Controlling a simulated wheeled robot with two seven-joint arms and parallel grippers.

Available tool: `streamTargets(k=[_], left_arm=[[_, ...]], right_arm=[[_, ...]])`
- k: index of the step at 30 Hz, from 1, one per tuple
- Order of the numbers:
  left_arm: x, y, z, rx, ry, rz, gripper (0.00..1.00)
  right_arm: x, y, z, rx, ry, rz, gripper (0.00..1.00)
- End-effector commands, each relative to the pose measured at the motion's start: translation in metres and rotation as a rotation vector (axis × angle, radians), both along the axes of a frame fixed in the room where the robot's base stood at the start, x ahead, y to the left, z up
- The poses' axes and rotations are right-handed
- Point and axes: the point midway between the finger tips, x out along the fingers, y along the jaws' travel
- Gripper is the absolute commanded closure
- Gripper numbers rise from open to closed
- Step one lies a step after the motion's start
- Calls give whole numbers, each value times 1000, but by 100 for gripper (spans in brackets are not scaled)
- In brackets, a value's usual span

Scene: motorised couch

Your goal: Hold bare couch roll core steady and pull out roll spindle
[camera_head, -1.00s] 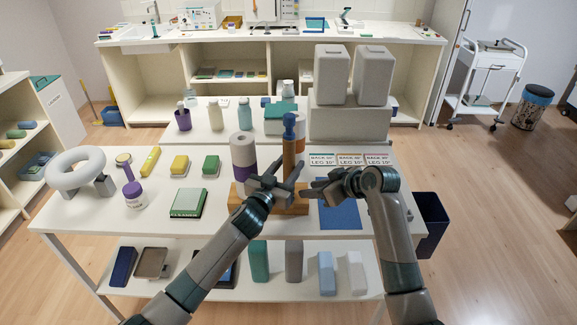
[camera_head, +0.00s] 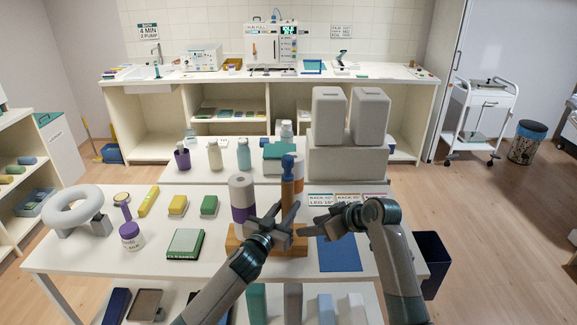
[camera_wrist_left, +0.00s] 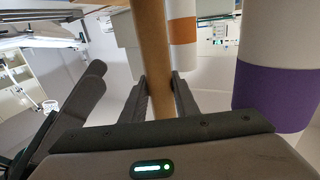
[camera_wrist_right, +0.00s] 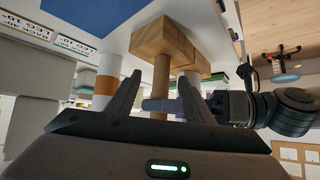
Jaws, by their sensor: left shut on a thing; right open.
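The bare couch roll core (camera_head: 287,193) is a brown tube standing upright on a wooden stand (camera_head: 232,243). The roll spindle's blue head (camera_head: 287,161) sticks up from the core's top; the rest of the spindle is hidden. My left gripper (camera_head: 280,216) is shut on the core low down; the tube also shows between its fingers in the left wrist view (camera_wrist_left: 155,60). My right gripper (camera_head: 306,224) is open and empty, just right of the core, well below the blue head. In the right wrist view the core (camera_wrist_right: 160,74) appears between its spread fingers.
A white roll with a purple band (camera_head: 243,193) stands close left of the core, and an orange-banded roll (camera_head: 298,184) is close behind it. A blue mat (camera_head: 339,254) lies to the right. Grey blocks (camera_head: 345,158) rise behind. Space above the spindle head looks clear.

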Motion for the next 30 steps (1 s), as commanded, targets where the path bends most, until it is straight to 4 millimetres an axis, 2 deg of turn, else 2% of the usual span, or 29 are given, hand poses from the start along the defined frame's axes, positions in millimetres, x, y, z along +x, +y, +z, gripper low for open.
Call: streamTargets(k=[4,7,18,24,30], left_arm=[[0,0,0,0,0,0,94],[0,0,0,0,0,0,94],[0,0,0,0,0,0,94],[0,0,0,0,0,0,94],[0,0,0,0,0,0,94]], right_arm=[[12,-10,23,15,69,-14,53],[19,-9,43,26,134,-26,53],[31,53,124,-80,351,-179,53],[34,66,168,-166,416,-349,53],[34,69,204,-226,433,-523,53]])
